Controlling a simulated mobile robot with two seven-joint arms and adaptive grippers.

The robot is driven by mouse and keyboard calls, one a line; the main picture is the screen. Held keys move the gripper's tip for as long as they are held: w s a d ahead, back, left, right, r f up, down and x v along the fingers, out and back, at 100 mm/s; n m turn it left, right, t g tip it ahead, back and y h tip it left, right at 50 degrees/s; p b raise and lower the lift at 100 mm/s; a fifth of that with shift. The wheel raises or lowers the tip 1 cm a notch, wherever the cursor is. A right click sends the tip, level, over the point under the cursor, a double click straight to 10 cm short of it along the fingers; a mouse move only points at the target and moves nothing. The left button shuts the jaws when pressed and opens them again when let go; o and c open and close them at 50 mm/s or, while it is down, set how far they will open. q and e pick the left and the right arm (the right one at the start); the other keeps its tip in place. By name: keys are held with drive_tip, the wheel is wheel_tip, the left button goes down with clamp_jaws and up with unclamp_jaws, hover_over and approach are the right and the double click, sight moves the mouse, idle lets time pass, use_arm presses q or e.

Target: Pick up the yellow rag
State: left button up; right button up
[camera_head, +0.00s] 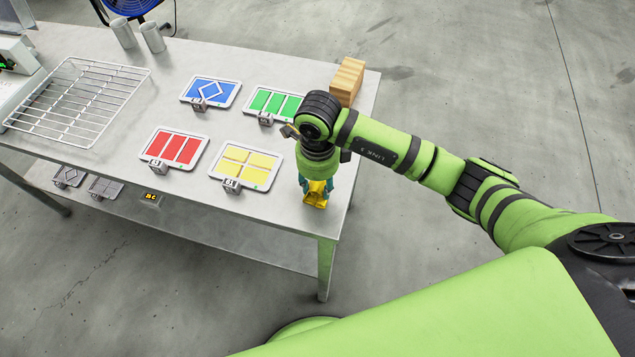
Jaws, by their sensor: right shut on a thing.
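The yellow rag (316,197) is a small crumpled yellow piece near the front right corner of the grey table (218,202). My right gripper (317,186) points down over it and is shut on it, with teal fingers at its sides. My wrist hides the upper part of the rag. I cannot tell whether the rag still touches the table. My left gripper is not in view.
Blue (210,91), green (274,103), red (174,149) and yellow (246,164) panels lie left of my right gripper. A wooden block (347,80) stands behind it. A wire rack (78,103) and two grey cylinders (152,38) are farther left.

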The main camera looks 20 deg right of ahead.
sight(316, 187)
drive_tip(key=r, duration=0.1)
drive_tip(key=r+b, duration=0.1)
drive_tip(key=r, duration=0.1)
drive_tip(key=r+b, duration=0.1)
drive_tip(key=shift+s+a+r, duration=0.15)
drive_tip(key=shift+s+a, duration=0.2)
drive_tip(key=shift+s, duration=0.05)
drive_tip(key=s+a+r, duration=0.5)
drive_tip(key=s+r, duration=0.1)
drive_tip(key=s, duration=0.3)
drive_tip(key=shift+a+r+b, duration=0.2)
drive_tip(key=shift+r+b, duration=0.1)
drive_tip(key=shift+b, duration=0.1)
drive_tip(key=shift+o, duration=0.6)
